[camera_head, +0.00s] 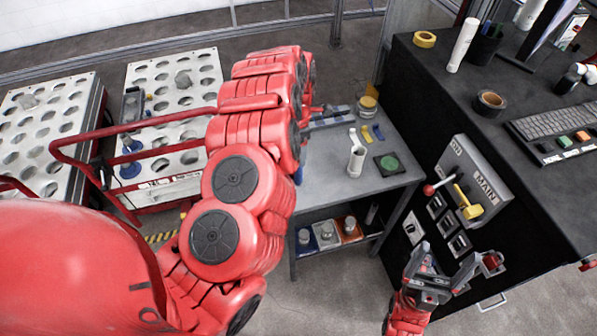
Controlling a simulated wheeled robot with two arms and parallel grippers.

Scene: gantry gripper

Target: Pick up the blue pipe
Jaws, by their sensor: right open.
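A small blue pipe (378,132) lies on the grey table (325,165), right of a yellow piece (367,134) and behind a white upright pipe (356,160). My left gripper (332,117) is over the table's back left part, left of the blue pipe and apart from it. Much of it is hidden by my red arm, and its jaw opening is unclear. My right gripper (452,262) is open and empty, low at the front right, beside the dark cabinet and well away from the blue pipe.
A green round item on a dark pad (389,163) and a yellow-topped jar (367,105) also stand on the table. Bins (327,235) sit on its lower shelf. The black cabinet (480,120) with a switch panel (468,185) bounds the right. A white holed cart (172,85) stands left.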

